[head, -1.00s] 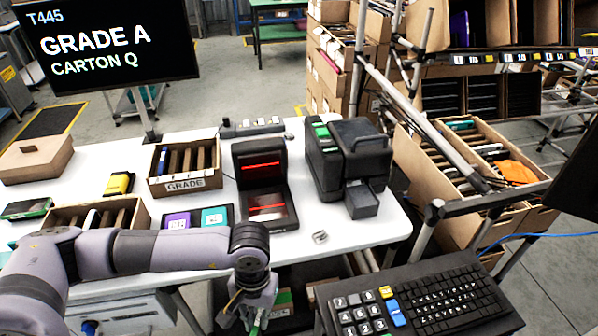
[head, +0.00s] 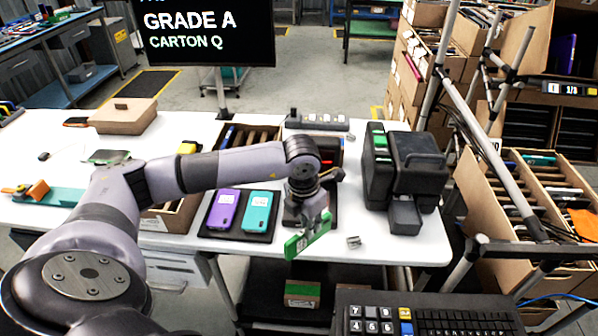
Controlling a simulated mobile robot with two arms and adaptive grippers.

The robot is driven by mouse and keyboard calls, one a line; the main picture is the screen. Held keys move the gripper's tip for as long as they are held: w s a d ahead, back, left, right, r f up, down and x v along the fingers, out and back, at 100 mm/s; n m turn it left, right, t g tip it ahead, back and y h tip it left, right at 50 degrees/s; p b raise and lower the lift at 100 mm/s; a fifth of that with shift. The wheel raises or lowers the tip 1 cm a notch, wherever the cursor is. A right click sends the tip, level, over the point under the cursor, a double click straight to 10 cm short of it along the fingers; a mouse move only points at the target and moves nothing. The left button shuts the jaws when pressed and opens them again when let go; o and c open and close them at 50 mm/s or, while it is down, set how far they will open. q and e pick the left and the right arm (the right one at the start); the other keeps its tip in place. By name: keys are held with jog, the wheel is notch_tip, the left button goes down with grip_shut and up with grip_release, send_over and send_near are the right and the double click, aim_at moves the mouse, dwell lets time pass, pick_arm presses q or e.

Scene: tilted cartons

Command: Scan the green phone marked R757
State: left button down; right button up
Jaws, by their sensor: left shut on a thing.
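My left gripper (head: 312,217) is shut on a green phone (head: 307,240), held tilted just above or in front of the table's front edge. A pale label shows on the phone, too small to read. The black scanner (head: 328,143) with a red light line stands behind my left gripper. My arm and gripper hide much of the scanner. A gap between phone and scanner cannot be judged well. My right gripper is not in view. The screen (head: 205,30) reads GRADE A, CARTON Q; its top line is cut off.
A dark tray (head: 236,237) with a purple phone (head: 223,209) and a teal phone (head: 259,211) lies left of the scanner. A black printer-like machine (head: 405,165) stands right. Cartons (head: 520,210) stand tilted at the far right. A small metal piece (head: 353,242) lies near the front edge.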

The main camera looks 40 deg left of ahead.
pick_arm(q)
jog(key=w+a+r+n+g+y+p, duration=0.1)
jog(key=w+a+r+n, duration=0.25)
jog(key=n, duration=0.85)
jog(key=w+a+r+n+g+y+p, duration=0.1)
jog(key=w+a+r+n, duration=0.3)
jog(key=n, duration=0.7)
jog(key=shift+w+a+f+b, duration=0.35)
jog(key=shift+f+b, duration=0.4)
jog(key=shift+b, duration=0.15)
jog(key=shift+w+a+f+b, duration=0.35)
jog(key=shift+f+b, duration=0.35)
jog(key=shift+b, duration=0.2)
jog(key=shift+w+a+f+b, duration=0.35)
jog(key=shift+f+b, duration=0.4)
jog(key=shift+b, duration=0.15)
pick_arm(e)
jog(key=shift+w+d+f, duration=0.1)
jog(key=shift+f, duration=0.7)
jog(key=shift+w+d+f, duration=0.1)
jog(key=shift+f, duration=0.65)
pick_arm(q)
jog(key=shift+r, duration=0.15)
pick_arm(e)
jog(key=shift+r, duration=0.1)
